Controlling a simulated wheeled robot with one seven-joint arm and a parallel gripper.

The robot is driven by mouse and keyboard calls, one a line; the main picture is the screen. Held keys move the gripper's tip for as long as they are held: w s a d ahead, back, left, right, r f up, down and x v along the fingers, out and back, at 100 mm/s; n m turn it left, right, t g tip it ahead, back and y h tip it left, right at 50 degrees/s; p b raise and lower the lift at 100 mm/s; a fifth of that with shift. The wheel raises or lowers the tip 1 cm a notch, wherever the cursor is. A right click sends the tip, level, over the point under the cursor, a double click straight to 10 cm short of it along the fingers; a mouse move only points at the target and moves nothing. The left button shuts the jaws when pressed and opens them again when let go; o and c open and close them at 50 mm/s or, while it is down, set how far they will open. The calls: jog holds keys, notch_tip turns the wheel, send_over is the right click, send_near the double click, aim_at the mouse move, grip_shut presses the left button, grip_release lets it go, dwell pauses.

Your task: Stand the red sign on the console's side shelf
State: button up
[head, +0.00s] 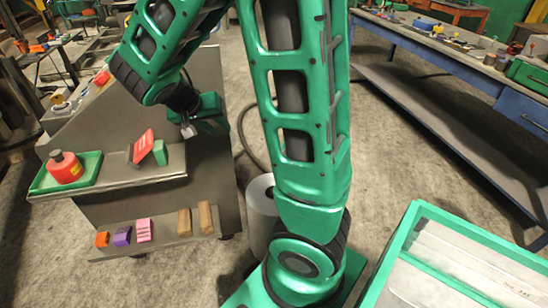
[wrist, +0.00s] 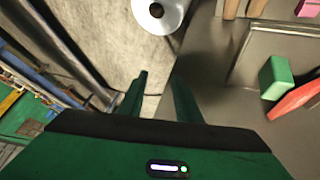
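The red sign (head: 143,147) is on the console's side shelf (head: 115,178), a grey ledge on the console (head: 205,85). Its red face looks tilted, with a dark side toward the left. A small green block (head: 160,152) is close at its right; I cannot tell whether they touch. In the wrist view the sign (wrist: 297,98) is at the right edge, partly cut off, beside the green block (wrist: 276,76). My gripper (wrist: 158,77) is open with nothing between its fingers. In the head view my gripper (head: 188,129) is above and right of the sign, apart from it.
Several small blocks stand on the lower ledge (head: 165,236). A pale roll (head: 261,205) is on the floor right of the console. A blue workbench (head: 440,60) stands at right.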

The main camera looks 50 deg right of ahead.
jog(key=s+a+r+n+g+y, duration=0.1)
jog(key=s+y, duration=0.2)
jog(key=s, duration=0.9)
jog(key=s+a+r+n+g+y, duration=0.1)
jog(key=s+y, duration=0.3)
jog(key=s, duration=0.8)
jog(key=shift+r+n, duration=0.25)
jog(key=shift+n, duration=0.35)
jog(key=shift+w+f, duration=0.25)
jog(key=shift+w, duration=0.35)
